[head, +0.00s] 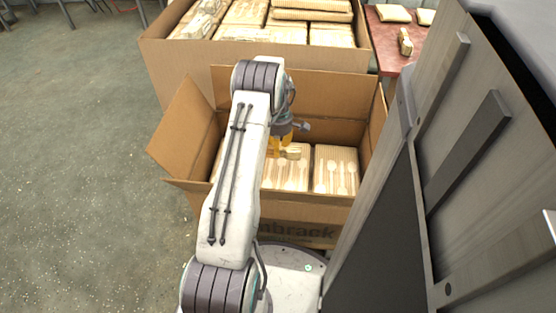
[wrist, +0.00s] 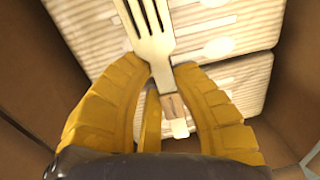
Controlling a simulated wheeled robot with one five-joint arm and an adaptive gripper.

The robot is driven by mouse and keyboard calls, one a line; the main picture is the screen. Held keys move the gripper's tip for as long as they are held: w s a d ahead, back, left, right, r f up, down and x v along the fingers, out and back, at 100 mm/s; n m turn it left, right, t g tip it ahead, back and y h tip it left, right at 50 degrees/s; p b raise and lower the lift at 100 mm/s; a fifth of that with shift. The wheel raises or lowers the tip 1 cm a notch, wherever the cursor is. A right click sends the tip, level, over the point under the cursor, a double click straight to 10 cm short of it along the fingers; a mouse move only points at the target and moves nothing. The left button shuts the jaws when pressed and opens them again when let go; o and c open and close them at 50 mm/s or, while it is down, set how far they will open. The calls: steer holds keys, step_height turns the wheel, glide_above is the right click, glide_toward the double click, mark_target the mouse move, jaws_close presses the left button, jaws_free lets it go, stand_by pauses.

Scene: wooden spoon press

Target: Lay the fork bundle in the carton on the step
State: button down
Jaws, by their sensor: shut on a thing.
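My gripper (head: 284,140) has yellow fingers and hangs inside the open brown carton (head: 300,208). In the wrist view the fingers (wrist: 163,78) are shut on the fork bundle (wrist: 153,40), a pale wooden fork shape with a small band around its handle. The bundle also shows in the head view (head: 292,153), partly covered by the fingers. Below it lie pale packs (head: 335,170) with spoon shapes on top. In the wrist view these packs (wrist: 240,80) are close beneath the fork. Whether the bundle touches them I cannot tell. My arm hides the carton's left part.
A larger carton (head: 250,54) full of pale packs stands behind. A red-brown table (head: 386,50) at the back right holds several light pieces. A tall grey metal machine (head: 460,130) stands close on the right.

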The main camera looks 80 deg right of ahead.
mark_target(278, 164)
steer(key=shift+f+b, duration=0.9)
steer(key=shift+f, duration=1.5)
steer(key=shift+f, duration=0.1)
steer(key=c, duration=1.1)
jaws_free()
steer(key=r+p, duration=0.1)
steer(key=r, duration=0.3)
steer(key=r+p, duration=0.2)
steer(key=r, duration=0.2)
steer(key=r+p, duration=0.1)
steer(key=r, duration=0.3)
steer(key=shift+d+r+p, duration=0.15)
steer(key=shift+d+p, duration=0.25)
